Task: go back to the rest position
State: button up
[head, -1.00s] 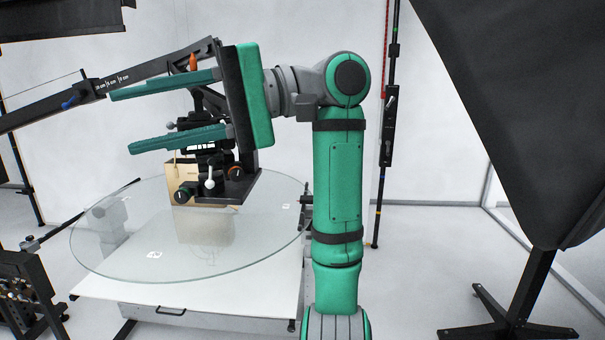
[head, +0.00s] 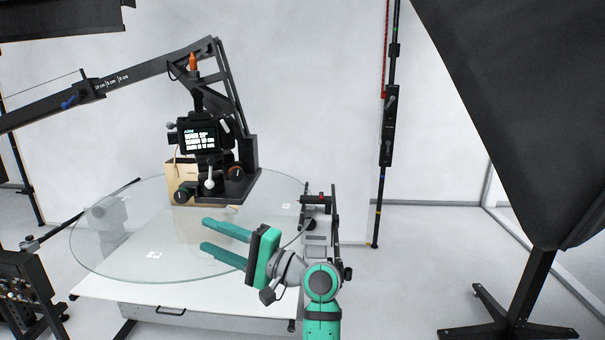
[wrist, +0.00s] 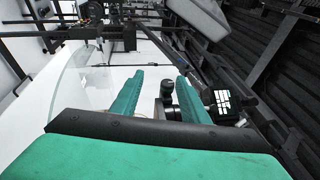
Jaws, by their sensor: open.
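My gripper (head: 222,242) is green with a black band, low in the middle of the head view. Its two fingers point left and stand apart with nothing between them. In the picture they overlap the right part of the glass turntable (head: 130,255); I cannot tell their height above it. In the wrist view the two green fingers (wrist: 158,95) are spread and empty. Behind them is a dark device with a small lit screen (wrist: 223,98).
A black camera rig with a lit display (head: 200,136) hangs from a boom (head: 140,75) over the turntable. A tan box (head: 183,178) stands behind the rig. A black softbox (head: 530,110) and its stand (head: 525,290) are at right. A pole (head: 387,130) stands behind my arm.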

jog(key=d+f+m+t+h, duration=0.2)
jog(key=f+t+h, duration=0.1)
jog(key=f, duration=0.9)
jog(key=d+f+m+t+h, duration=0.2)
jog(key=f+m+t+h, duration=0.15)
jog(key=f, duration=0.75)
jog(key=s+d+f+t+h, duration=0.1)
jog(key=s+d+f+h, duration=0.2)
jog(key=s+f, duration=0.4)
jog(key=s+d+f+t+h, duration=0.1)
jog(key=s+d+f+h, duration=0.3)
jog(key=f, duration=0.5)
jog(key=s+d+f+n+h, duration=0.2)
jog(key=s+d+f, duration=0.1)
jog(key=s, duration=0.7)
jog(key=s+d+f+n+h, duration=0.2)
jog(key=s+d+f, duration=0.15)
jog(key=s, duration=0.65)
jog(key=s+d+r+n, duration=0.1)
jog(key=s+r+n, duration=0.2)
jog(key=s, duration=0.5)
jog(key=s+r+n+h, duration=0.1)
jog(key=s+r+n, duration=0.2)
jog(key=s, duration=0.6)
jog(key=shift+d+r+n, duration=0.35)
jog(key=shift+d+r, duration=0.05)
jog(key=shift+r, duration=0.3)
